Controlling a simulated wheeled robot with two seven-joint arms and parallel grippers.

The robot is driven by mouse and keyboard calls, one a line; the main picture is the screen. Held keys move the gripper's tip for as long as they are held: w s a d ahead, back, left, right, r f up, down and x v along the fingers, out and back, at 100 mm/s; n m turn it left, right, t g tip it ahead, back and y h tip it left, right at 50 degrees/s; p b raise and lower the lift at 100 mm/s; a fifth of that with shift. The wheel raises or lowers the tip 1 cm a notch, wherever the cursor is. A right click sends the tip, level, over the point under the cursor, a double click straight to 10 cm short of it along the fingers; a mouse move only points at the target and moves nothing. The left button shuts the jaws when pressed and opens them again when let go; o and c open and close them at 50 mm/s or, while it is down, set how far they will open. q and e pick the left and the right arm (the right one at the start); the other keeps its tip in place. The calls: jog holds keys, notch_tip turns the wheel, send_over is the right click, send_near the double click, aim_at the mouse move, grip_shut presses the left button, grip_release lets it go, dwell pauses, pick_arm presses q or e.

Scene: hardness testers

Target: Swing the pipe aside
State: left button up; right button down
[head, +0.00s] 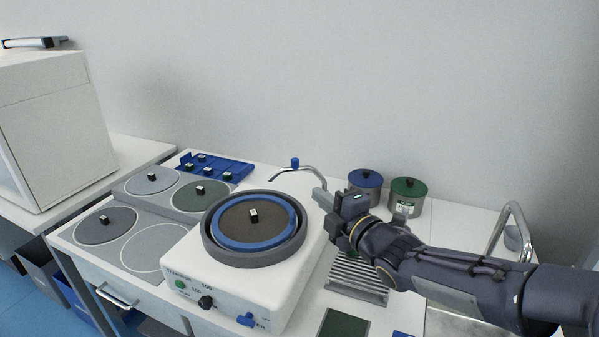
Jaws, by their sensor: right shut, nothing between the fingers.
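The pipe (313,171) is a thin curved silver tube behind the round polishing machine (210,262). Its free end points left, near the back rim of the machine's bowl, and a blue knob (295,162) stands on top of it. My right gripper (320,196) comes in from the right and is shut with nothing held. Its fingertips are at the right end of the pipe's curve, and they hide the lower part there. I cannot tell whether they touch the pipe. My left gripper is not in view.
A small sample (254,215) sits on the machine's brown disc. Blue (366,180) and green (409,187) lidded tins stand close behind my right gripper. A curved tap (511,218) is at the right, and a blue sample tray (214,168) at the back left.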

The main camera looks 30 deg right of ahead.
jog(key=w+d+p, duration=0.1)
jog(key=w+p, duration=0.1)
jog(key=w, duration=1)
jog(key=shift+w+d+f+n+p, duration=0.2)
jog(key=shift+w+d+n+p, duration=0.1)
jog(key=shift+d+n, duration=0.1)
